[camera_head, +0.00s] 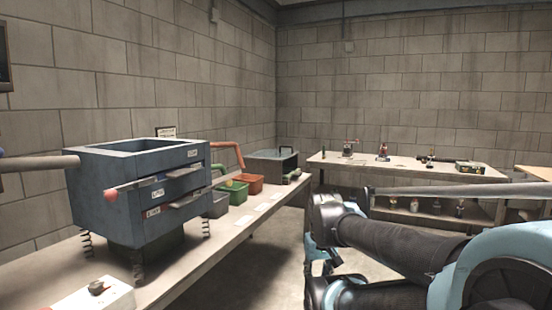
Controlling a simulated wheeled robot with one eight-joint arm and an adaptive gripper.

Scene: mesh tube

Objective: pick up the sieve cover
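A blue-grey box-shaped sieve unit (135,200) stands on coil springs on the left bench. Its top is an open square frame, and labelled drawers or layers with reddish-ended bars show on its front. I cannot make out a separate sieve cover with certainty. A dark box (272,167) with a thin handle-like bar on top sits at the far end of the same bench. My arm is at the lower right, folded, well to the right of the sieve unit and apart from it. My gripper itself does not show in this view.
Green (233,191) and red (250,184) bins stand behind the sieve unit on the left bench (215,240). A white block (92,298) with a dark item lies at the near left. A second table (400,168) with small devices stands at the back. Floor shows between the benches.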

